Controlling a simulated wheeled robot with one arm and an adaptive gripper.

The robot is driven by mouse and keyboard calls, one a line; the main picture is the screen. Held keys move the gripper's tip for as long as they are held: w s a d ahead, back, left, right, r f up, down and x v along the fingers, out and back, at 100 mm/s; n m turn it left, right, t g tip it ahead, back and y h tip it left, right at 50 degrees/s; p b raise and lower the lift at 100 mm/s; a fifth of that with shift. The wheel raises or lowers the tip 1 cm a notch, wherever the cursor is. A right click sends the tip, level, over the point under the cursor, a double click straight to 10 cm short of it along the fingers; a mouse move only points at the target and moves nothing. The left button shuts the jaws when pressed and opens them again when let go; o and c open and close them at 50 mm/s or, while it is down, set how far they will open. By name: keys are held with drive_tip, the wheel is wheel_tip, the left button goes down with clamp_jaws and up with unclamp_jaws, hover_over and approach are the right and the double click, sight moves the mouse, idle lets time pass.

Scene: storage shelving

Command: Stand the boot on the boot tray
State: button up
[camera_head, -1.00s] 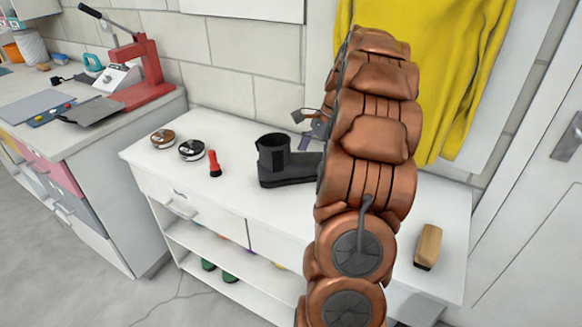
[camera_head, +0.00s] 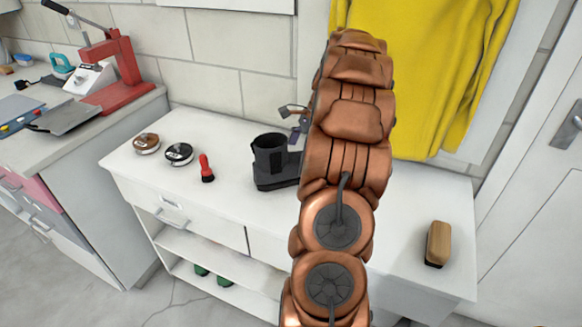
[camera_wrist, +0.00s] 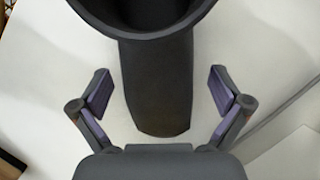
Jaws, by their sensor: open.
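The dark grey boot (camera_head: 270,162) stands upright on the white cabinet top, its toe partly hidden behind my arm in the head view. In the wrist view the boot (camera_wrist: 157,85) shows its round open shaft at the top and its toe toward my gripper. My gripper (camera_wrist: 160,92) is open, one finger on each side of the boot's toe part, with a visible gap on both sides. In the head view only a bit of my gripper (camera_head: 295,115) shows beside my arm. I cannot make out a boot tray in either view.
Two round tins (camera_head: 179,153) and a red-handled brush (camera_head: 206,168) lie left of the boot. A wooden brush (camera_head: 438,243) lies at the right end of the white cabinet top (camera_head: 235,195). A yellow garment (camera_head: 430,80) hangs behind. A red press (camera_head: 112,70) stands on the left counter.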

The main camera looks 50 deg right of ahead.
sight(292, 167)
drive_tip(key=shift+a+p+x, duration=0.15)
drive_tip(key=shift+p+x, duration=0.05)
drive_tip(key=shift+x, duration=1.1)
drive_tip(key=shift+a+p+x, duration=0.15)
drive_tip(key=shift+p+x, duration=0.05)
drive_tip(key=shift+x, duration=1.15)
drive_tip(key=shift+s+r, duration=0.1)
drive_tip(key=shift+r, duration=0.05)
drive_tip(key=c, duration=1.2)
